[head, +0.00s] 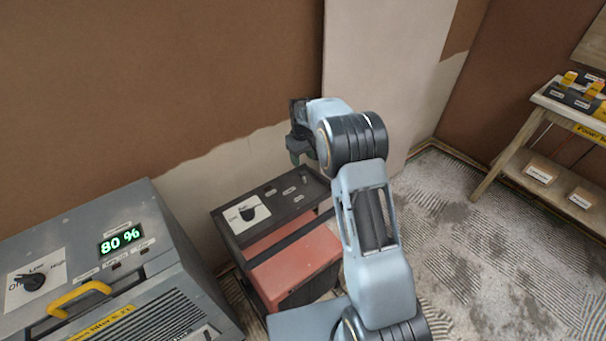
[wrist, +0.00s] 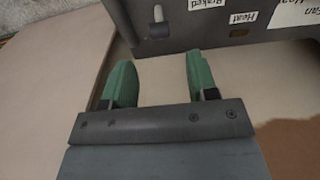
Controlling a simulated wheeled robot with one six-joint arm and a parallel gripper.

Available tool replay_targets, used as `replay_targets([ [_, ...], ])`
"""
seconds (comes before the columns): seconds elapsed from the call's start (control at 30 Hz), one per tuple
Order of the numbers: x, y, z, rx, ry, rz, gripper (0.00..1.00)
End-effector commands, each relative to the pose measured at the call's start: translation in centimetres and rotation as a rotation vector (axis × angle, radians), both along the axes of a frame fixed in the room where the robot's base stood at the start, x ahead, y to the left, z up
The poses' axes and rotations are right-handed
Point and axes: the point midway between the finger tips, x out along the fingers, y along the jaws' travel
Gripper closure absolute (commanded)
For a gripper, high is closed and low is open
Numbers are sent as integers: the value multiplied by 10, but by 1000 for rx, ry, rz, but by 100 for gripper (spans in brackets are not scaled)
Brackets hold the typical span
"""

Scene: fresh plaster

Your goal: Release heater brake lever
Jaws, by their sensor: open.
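The heater is a red and black box (head: 297,268) below my gripper in the head view, with a dark top panel carrying a dial. In the wrist view its dark panel (wrist: 190,30) crosses the top, with upside-down labels reading Braked, Heat and Fan. A short pale lever (wrist: 158,14) stands in the panel beside the Braked label. My gripper (wrist: 157,65) has two green fingers, spread apart and empty. The lever lies beyond the fingertips, roughly in line with the gap, and is not touched. In the head view my gripper (head: 298,135) is above the panel's far end.
A grey machine (head: 165,270) with an 80 % display and a yellow handle stands left of the heater. A wooden bench (head: 520,145) with yellow-topped items is at the right. Part-plastered walls (head: 230,160) stand close behind. Ridged floor (head: 480,240) is open at the right.

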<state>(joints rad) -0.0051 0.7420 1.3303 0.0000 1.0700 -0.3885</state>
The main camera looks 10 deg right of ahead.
Motion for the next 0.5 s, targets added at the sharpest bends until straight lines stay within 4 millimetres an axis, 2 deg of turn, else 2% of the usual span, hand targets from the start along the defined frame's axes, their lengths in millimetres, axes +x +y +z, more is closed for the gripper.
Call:
replay_targets([
  [0.03, -1, 0, -11, 0, 4, -1, 47],
  [0.2, -1, 0, -42, 0, 3, -1, 47],
  [0.5, 0, 0, -77, 0, 0, -1, 47],
])
